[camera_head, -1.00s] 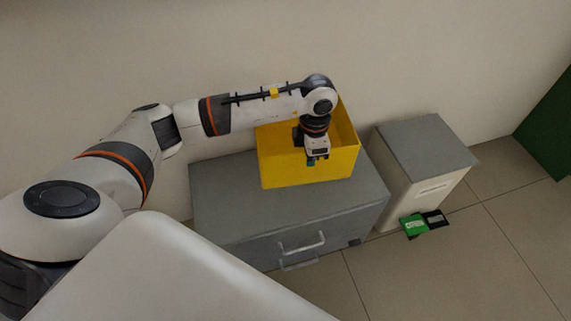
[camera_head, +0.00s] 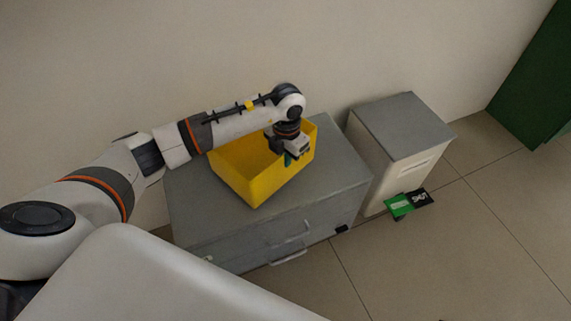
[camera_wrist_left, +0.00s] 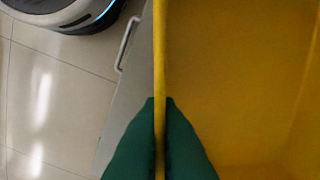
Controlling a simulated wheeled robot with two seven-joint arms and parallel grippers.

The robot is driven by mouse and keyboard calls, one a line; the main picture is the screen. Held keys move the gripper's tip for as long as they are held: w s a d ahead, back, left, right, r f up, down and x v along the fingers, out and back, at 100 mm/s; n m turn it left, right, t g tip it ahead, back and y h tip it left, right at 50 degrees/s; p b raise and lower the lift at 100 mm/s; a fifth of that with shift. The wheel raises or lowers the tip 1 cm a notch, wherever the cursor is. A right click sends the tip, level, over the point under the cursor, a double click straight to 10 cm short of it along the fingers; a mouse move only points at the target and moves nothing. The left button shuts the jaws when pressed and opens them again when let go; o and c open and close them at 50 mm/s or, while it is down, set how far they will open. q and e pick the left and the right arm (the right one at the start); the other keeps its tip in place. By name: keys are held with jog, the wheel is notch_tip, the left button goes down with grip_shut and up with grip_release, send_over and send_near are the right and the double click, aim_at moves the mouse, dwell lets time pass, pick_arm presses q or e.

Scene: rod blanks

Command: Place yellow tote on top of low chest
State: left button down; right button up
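The yellow tote (camera_head: 258,186) is an open box at the top of the grey low chest (camera_head: 205,207), turned at an angle to the chest's edges. Whether its base rests fully on the chest top is hard to tell. My left gripper (camera_head: 290,160) is at the tote's near right wall. In the left wrist view its green fingers (camera_wrist_left: 160,125) stand on both sides of the tote's yellow rim (camera_wrist_left: 160,50), closed on it. The tote's inside looks empty where it shows. My right gripper is not in view.
A smaller cabinet (camera_head: 392,155) with a grey top stands right of the chest. Green and black cards (camera_head: 410,202) lie on the floor by it. The wall is close behind. A dark green object (camera_head: 530,90) stands at far right.

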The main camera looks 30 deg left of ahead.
pick_arm(q)
notch_tip(320, 180, down, 3)
jog(key=shift+r, duration=0.1)
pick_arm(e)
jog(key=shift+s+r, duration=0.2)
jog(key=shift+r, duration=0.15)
pick_arm(q)
jog(key=c, duration=2)
grip_release()
jog(key=shift+f+b, duration=0.2)
jog(key=shift+b, duration=0.1)
jog(key=shift+c, duration=0.2)
jog(key=o, duration=0.4)
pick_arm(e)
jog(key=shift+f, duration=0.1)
pick_arm(q)
jog(key=shift+r, duration=0.15)
